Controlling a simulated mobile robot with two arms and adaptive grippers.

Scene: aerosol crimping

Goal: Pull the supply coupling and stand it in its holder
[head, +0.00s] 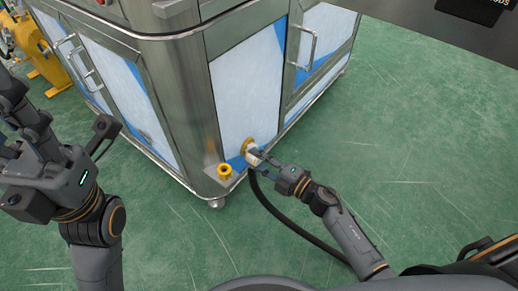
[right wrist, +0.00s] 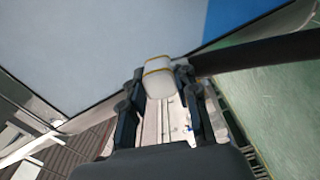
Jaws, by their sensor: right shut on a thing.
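The supply coupling (head: 253,157) is a pale block at the cabinet's lower panel, right beside an orange-yellow socket (head: 247,145). I cannot tell whether it is still seated there. My right gripper (head: 260,160) is shut on the coupling. In the right wrist view the white coupling (right wrist: 158,80), with a yellow band, sits between the two fingers (right wrist: 160,92). A yellow ring-shaped fitting, apparently the holder (head: 225,171), stands on the cabinet's lower corner ledge, left of the coupling, and looks empty. My left gripper (head: 58,150) is at the far left, fingers spread, holding nothing visible.
A black hose (head: 290,228) runs from the coupling down across the green floor, behind my right arm. The steel cabinet (head: 185,95) with blue-edged white panels fills the upper middle. A yellow machine (head: 35,50) stands at upper left. The floor (head: 430,150) at right is clear.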

